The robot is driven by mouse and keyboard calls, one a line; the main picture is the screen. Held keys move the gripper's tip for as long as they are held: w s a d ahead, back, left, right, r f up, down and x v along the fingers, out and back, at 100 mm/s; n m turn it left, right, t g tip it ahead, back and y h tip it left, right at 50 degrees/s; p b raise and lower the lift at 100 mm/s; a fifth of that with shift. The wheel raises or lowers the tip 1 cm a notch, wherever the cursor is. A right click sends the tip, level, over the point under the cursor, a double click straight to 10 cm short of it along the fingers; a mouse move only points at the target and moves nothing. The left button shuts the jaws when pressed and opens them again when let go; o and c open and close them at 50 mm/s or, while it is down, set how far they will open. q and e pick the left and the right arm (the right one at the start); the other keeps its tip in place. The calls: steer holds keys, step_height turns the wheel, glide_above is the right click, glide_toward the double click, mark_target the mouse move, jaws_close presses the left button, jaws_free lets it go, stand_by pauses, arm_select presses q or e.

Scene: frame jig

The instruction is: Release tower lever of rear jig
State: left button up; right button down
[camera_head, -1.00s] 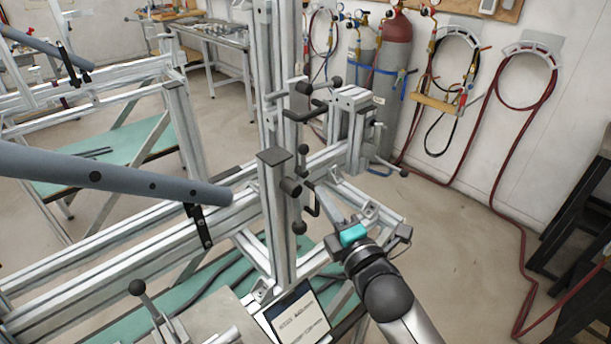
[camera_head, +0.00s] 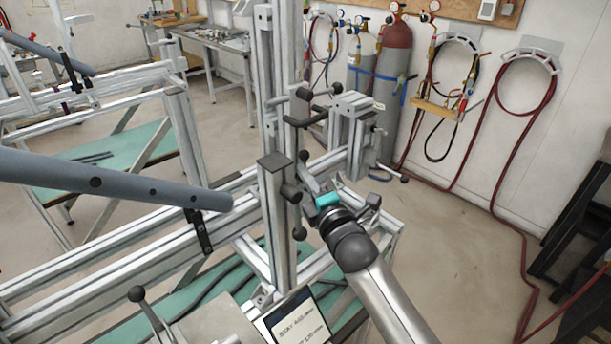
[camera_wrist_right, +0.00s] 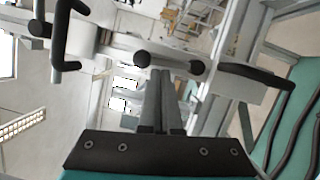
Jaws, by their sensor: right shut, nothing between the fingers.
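My left gripper is out of view.
A black crank handle (camera_head: 306,118) and a clamp block (camera_head: 355,105) stand just beyond the tower. Long aluminium rails (camera_head: 110,255) run left from it. A sign card (camera_head: 297,318) sits in front.

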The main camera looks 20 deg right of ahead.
steer(key=shift+w+d+r+m+p, duration=0.25)
steer(key=shift+d+r+m+p, duration=0.2)
steer(key=shift+p, duration=0.6)
steer(key=shift+d+m+p, duration=0.15)
steer(key=shift+m+p, duration=0.2)
steer(key=shift+p, duration=0.2)
steer(key=shift+w+f, duration=0.1)
